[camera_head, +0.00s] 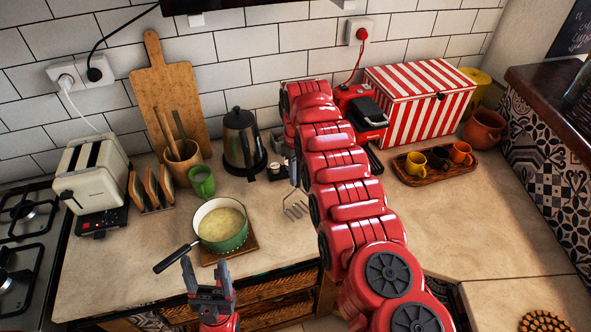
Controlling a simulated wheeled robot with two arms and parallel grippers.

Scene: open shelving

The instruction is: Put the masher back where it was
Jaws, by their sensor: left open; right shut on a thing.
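The masher (296,209) has a wavy metal head, which hangs down over the counter just right of the green pot (236,243). Its upper part is hidden beside and behind my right arm. My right gripper (294,172) is mostly hidden by that arm and is shut on the masher. I cannot tell whether the head touches the counter. The pot holds pale yellow food and stands on a wooden board. My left gripper (206,273) is open and empty, pointing up in front of the pot, near the counter's front edge.
A wooden utensil cup (183,165), green mug (202,184), kettle (241,145) and small jars (276,169) stand behind the pot. A toaster (92,175) is left. A striped box (421,105) and a cup tray (433,172) are right.

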